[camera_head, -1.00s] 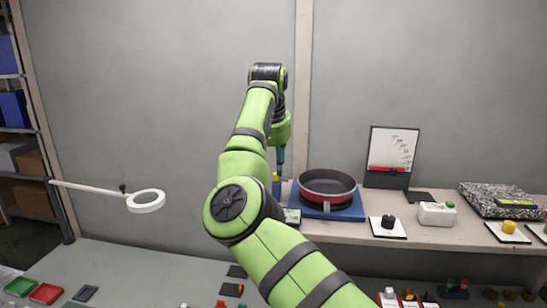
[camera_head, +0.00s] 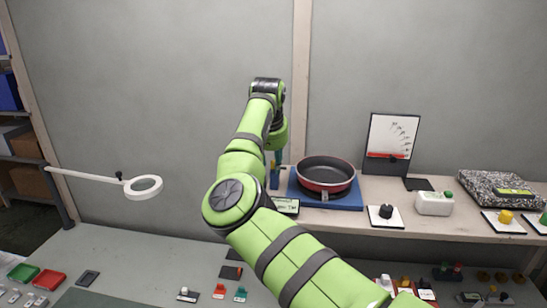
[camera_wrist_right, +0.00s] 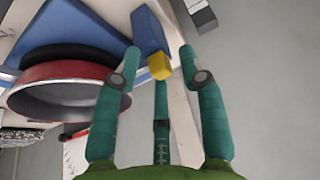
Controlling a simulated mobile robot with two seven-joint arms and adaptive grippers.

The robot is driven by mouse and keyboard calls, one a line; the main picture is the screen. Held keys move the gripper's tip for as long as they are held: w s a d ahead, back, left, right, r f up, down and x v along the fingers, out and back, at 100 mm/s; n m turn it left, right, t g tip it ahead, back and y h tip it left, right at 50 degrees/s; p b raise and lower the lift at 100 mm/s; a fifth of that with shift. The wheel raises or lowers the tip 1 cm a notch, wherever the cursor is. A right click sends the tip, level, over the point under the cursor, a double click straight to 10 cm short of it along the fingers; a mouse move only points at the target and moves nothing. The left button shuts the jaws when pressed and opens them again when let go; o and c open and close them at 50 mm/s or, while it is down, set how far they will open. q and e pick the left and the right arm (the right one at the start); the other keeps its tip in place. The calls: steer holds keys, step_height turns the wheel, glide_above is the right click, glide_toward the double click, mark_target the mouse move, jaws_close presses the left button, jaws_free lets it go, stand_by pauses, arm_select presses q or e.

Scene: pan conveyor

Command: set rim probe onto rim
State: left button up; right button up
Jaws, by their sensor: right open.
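A red pan (camera_head: 326,187) with a dark inside sits on a blue platform (camera_head: 350,201) on the back shelf. It also shows in the right wrist view (camera_wrist_right: 62,92). A blue block with a yellow piece (camera_wrist_right: 158,66) at its end stands beside the platform, possibly the rim probe; I cannot be sure. In the head view its blue part (camera_head: 274,178) is partly hidden by my arm. My right gripper (camera_wrist_right: 160,52) is open, its teal fingers spread around the yellow piece with visible gaps. In the head view the fingers are mostly hidden. My left gripper is not in view.
A small display (camera_head: 286,206) lies close in front of the platform. To the right are a black knob on a white plate (camera_head: 386,215), a white bottle (camera_head: 434,204) and a leaning whiteboard (camera_head: 391,140). A ring lamp (camera_head: 143,187) reaches in from the left. The lower bench holds small parts.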

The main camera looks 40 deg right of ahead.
steer(key=shift+s, duration=0.1)
jaws_close()
steer(key=shift+s+d, duration=0.1)
steer(key=shift+s, duration=0.1)
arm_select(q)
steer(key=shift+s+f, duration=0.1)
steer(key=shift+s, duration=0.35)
arm_select(e)
steer(key=shift+s+d, duration=0.65)
steer(key=shift+s, duration=0.15)
jaws_free()
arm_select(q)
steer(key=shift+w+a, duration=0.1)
